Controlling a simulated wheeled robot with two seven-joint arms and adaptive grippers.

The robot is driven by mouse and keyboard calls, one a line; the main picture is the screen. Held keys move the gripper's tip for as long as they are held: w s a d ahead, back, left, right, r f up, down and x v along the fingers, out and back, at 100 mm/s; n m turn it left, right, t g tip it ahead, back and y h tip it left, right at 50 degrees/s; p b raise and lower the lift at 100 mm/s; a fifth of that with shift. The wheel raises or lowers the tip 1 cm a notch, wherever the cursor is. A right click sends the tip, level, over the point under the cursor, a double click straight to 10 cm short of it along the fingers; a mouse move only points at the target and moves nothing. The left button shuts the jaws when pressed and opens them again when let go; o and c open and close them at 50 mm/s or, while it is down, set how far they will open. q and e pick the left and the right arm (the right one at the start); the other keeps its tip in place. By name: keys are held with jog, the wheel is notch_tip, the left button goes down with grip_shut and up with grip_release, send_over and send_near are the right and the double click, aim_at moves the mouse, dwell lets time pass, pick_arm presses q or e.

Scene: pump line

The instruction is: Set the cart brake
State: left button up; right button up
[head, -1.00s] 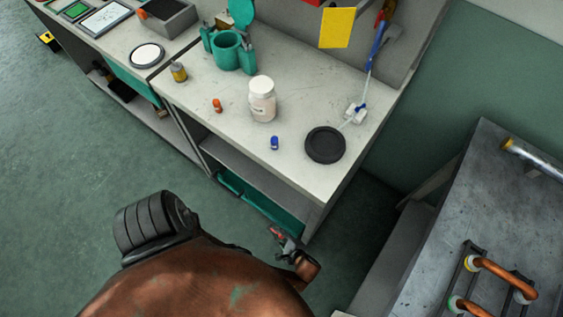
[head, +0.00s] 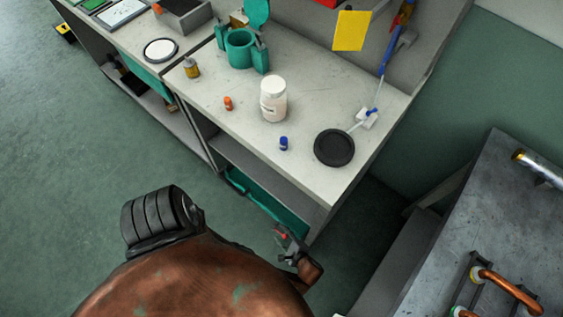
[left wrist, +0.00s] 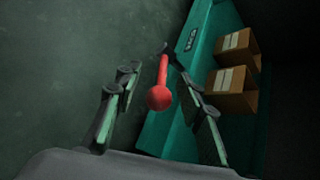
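The brake lever, a red rod with a round red knob (left wrist: 160,97), stands at the end of the teal cart (left wrist: 185,75) in the left wrist view. The knob also shows as a small red spot (head: 283,236) in the head view. My left gripper (left wrist: 158,82) is open, with one finger on each side of the lever and gaps between. In the head view my left gripper (head: 290,244) is small and partly hidden by my arm. The teal cart (head: 268,206) sits under the bench, mostly hidden. My right gripper is not in view.
Cardboard boxes (left wrist: 232,85) lie in the cart. The bench (head: 310,100) above holds a white jar (head: 273,99), a black disc (head: 334,147) and small bottles. A grey table (head: 475,215) with copper pipes stands at right.

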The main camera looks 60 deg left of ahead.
pick_arm(q)
jog(key=v, duration=0.7)
jog(key=shift+d+r, duration=0.15)
dwell(0.4)
